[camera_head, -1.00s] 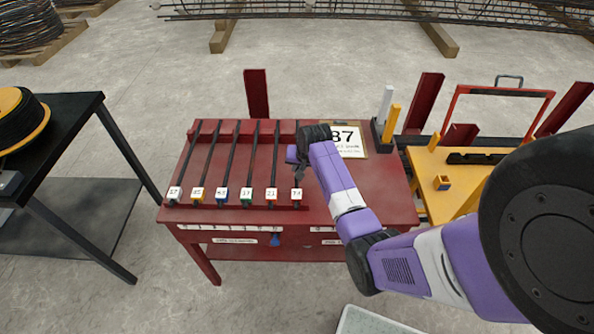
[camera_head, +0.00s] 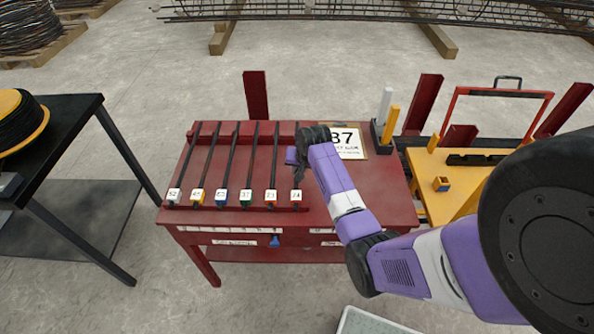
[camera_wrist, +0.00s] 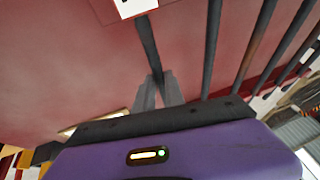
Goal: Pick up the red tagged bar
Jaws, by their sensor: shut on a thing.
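In the wrist view, the fingers (camera_wrist: 157,88) are shut on the dark bar (camera_wrist: 149,42), with the white tag (camera_wrist: 132,6) at the top edge. The bar appears to lie at rack height, level with its neighbours.
Several other tagged bars (camera_head: 247,165) lie parallel to the left, the nearest (camera_head: 273,165) close by. A sign with 87 or 37 (camera_head: 348,142) and a holder with upright posts (camera_head: 383,133) stand right. A yellow table (camera_head: 425,175) and black table (camera_head: 75,125) flank the red one.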

